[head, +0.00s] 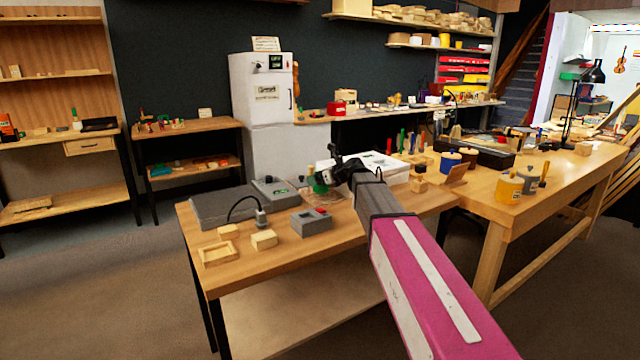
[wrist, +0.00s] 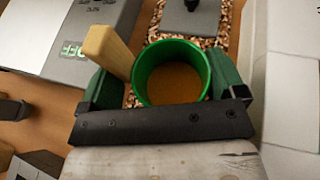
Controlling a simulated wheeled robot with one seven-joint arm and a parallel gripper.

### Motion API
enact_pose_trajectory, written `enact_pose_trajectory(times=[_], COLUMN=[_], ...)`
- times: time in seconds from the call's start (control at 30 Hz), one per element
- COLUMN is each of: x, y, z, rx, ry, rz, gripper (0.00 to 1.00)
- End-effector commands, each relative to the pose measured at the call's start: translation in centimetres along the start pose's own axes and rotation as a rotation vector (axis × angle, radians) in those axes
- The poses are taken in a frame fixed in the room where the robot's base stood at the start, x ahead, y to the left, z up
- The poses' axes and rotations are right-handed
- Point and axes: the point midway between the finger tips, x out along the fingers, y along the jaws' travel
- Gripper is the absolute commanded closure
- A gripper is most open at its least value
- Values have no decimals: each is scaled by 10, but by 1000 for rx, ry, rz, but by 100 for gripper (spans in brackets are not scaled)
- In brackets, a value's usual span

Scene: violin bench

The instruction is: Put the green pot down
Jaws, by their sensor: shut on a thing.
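The green pot (wrist: 172,72) is round and open at the top, with brown content inside. My gripper (wrist: 165,88) has a green-padded finger on each side of it and is shut on it. A pale wooden handle (wrist: 106,50) slants up at the pot's left rim; its lower end is hidden. In the head view the pot (head: 318,184) shows small at my gripper (head: 328,178), over the back part of the near table (head: 350,238). A speckled brown mat (wrist: 222,38) lies below it. I cannot tell whether the pot touches the mat.
A grey device with a green display (wrist: 72,48) is close on the left. A white box (wrist: 292,80) is close on the right. A grey block (wrist: 190,18) stands on the mat beyond the pot. A grey box with a red part (head: 312,222) and wooden blocks (head: 263,240) stand nearer the table's front.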

Motion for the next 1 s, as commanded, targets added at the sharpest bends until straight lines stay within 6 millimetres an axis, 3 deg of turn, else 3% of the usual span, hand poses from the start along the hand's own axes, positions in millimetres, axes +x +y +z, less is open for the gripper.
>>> enact_pose_trajectory(times=[0.13, 0.5, 0.53, 0.57, 0.87, 1.0], x=[7, 9, 9, 9, 8, -9], y=[0, 0, 0, 0, 0, 1], z=[-17, -21, -21, -21, -18, -19], rx=[1, 0, 0, -1, 0, 0], ry=[0, -1, -1, -1, -1, -1], rz=[1, 0, 0, 0, 0, -1], gripper=[36, 36, 8, 0, 0, 0])
